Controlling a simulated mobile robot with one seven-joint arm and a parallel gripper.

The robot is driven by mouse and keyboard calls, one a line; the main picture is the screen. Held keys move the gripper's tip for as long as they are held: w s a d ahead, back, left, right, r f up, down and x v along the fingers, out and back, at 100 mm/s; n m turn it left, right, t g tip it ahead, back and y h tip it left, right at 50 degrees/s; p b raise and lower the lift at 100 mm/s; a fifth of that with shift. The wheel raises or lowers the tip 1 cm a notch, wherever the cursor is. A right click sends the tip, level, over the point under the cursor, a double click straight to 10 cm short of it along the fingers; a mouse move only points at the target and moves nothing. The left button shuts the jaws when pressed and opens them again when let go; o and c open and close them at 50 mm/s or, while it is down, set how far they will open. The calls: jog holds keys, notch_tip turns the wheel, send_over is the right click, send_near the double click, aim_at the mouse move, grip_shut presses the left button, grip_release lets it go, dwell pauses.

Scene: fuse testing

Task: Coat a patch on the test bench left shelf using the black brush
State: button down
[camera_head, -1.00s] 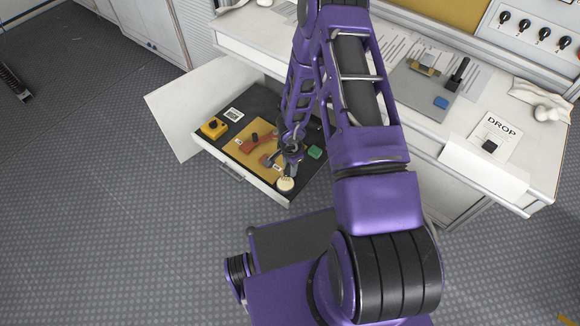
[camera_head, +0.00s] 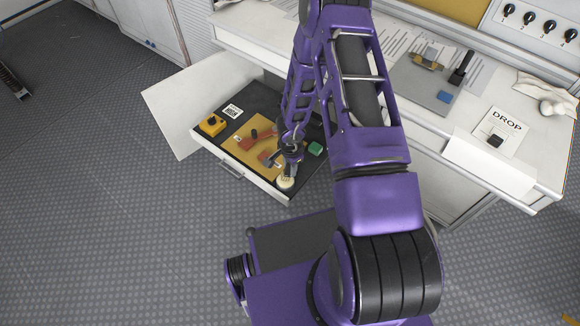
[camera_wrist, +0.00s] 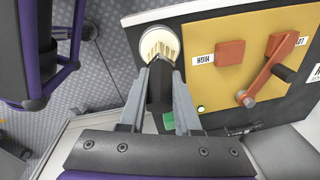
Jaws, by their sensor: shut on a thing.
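My gripper (camera_wrist: 160,72) is shut on the black brush (camera_wrist: 159,90) in the wrist view. The brush's tan bristles (camera_wrist: 160,46) point away from me and lie over or in a round cream piece (camera_wrist: 147,32); whether they touch it I cannot tell. In the head view my gripper (camera_head: 291,165) is low over the front right corner of the pulled-out left shelf (camera_head: 243,176), just above the round cream piece (camera_head: 285,183). The shelf has a black and tan top. The brush itself is mostly hidden there.
The shelf carries a yellow box with a black knob (camera_head: 212,124), a red lever (camera_head: 262,133) and a green block (camera_head: 315,149). A white panel (camera_head: 190,105) stands left of it. The bench top holds a DROP pad (camera_head: 506,122) and a blue block (camera_head: 445,96). Floor in front is clear.

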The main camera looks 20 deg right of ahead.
jog(key=shift+f, duration=0.65)
dwell(1.6)
notch_tip(320, 180, up, 7)
jog(key=p, duration=0.7)
jog(key=shift+r, duration=0.1)
jog(key=shift+s, duration=0.15)
dwell(0.7)
